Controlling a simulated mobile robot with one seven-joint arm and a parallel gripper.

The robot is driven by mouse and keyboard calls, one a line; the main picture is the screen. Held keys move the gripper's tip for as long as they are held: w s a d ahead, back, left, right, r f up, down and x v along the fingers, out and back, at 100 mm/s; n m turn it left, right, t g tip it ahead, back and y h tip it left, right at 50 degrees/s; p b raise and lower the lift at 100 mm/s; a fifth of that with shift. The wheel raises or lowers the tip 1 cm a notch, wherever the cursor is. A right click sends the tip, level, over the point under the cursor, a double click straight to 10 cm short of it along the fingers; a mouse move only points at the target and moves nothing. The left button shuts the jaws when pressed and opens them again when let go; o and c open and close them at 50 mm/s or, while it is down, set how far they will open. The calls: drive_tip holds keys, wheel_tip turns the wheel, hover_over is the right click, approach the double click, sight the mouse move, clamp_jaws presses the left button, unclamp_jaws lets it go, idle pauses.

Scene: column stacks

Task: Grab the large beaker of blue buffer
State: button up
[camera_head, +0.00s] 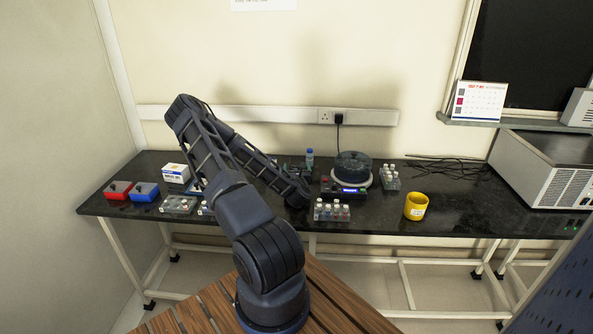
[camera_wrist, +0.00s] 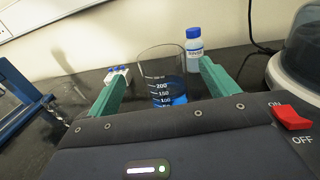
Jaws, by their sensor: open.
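The large beaker (camera_wrist: 163,75) is clear glass with white graduations and blue liquid in its lower part. In the wrist view it stands upright on the black bench, between the two green fingers of my gripper (camera_wrist: 158,82). The fingers are apart, one on each side of it, and I cannot tell whether either touches the glass. In the head view my arm covers the beaker, and my gripper is mostly hidden behind the arm near the back of the bench.
A white bottle with a blue cap (camera_wrist: 195,48) stands just behind the right finger. A round dark-lidded device (camera_head: 354,168) stands to the right. A yellow cup (camera_head: 416,206) is near the front edge.

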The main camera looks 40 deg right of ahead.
wheel_tip(320, 180, down, 3)
drive_tip(key=shift+f, duration=0.15)
drive_tip(key=shift+w+d+f, duration=0.3)
drive_tip(key=shift+w+d, duration=0.2)
drive_tip(key=shift+w, duration=0.1)
drive_tip(key=shift+x, duration=3)
drive_tip(key=shift+c, duration=0.3)
drive_tip(key=c, duration=1.1)
